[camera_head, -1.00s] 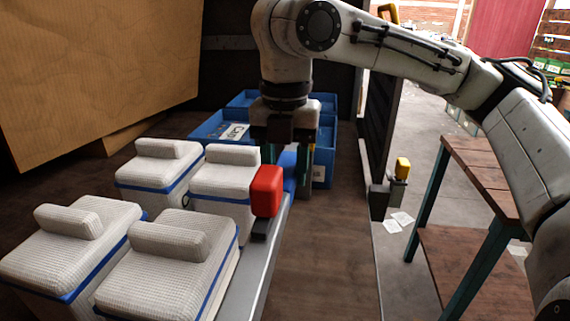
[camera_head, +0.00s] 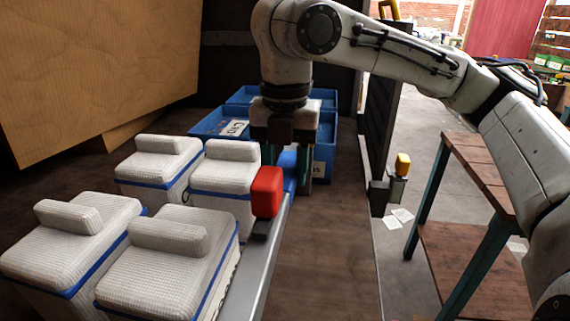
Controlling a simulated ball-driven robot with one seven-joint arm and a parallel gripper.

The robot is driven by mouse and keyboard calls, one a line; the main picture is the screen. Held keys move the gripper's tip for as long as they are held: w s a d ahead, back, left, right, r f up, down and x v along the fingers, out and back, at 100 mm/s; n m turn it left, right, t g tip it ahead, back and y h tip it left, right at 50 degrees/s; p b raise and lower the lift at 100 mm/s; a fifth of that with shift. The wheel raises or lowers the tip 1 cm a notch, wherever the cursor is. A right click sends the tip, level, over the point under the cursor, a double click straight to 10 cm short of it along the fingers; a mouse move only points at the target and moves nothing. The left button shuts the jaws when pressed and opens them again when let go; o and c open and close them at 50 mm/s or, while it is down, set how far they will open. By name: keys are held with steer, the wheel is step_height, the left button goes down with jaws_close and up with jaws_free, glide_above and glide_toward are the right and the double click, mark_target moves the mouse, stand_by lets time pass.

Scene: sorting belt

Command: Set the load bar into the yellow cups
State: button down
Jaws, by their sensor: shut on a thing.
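The load bar appears as a long grey metal bar (camera_head: 264,268) with a red block (camera_head: 267,192) and a blue part (camera_head: 287,163) near its far end. It runs from the bottom edge up to my gripper (camera_head: 288,172). My gripper points down and is shut on the bar near the blue part; the exact contact is partly hidden behind the red block. A yellow piece (camera_head: 403,164) sits on a grey post to the right, apart from the bar; I cannot tell whether it is a cup. No other clear yellow cup shows.
Several white padded boxes (camera_head: 170,255) with blue bands stand close along the bar's left side. Blue crates (camera_head: 222,122) are behind my gripper. Dark floor right of the bar is clear. A wooden-topped table (camera_head: 478,170) stands farther right.

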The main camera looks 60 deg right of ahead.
steer(key=shift+f+b, duration=1.05)
steer(key=shift+f, duration=0.8)
steer(key=c, duration=0.9)
jaws_free()
steer(key=o, duration=0.4)
steer(key=shift+f, duration=0.1)
step_height(320, 180, up, 11)
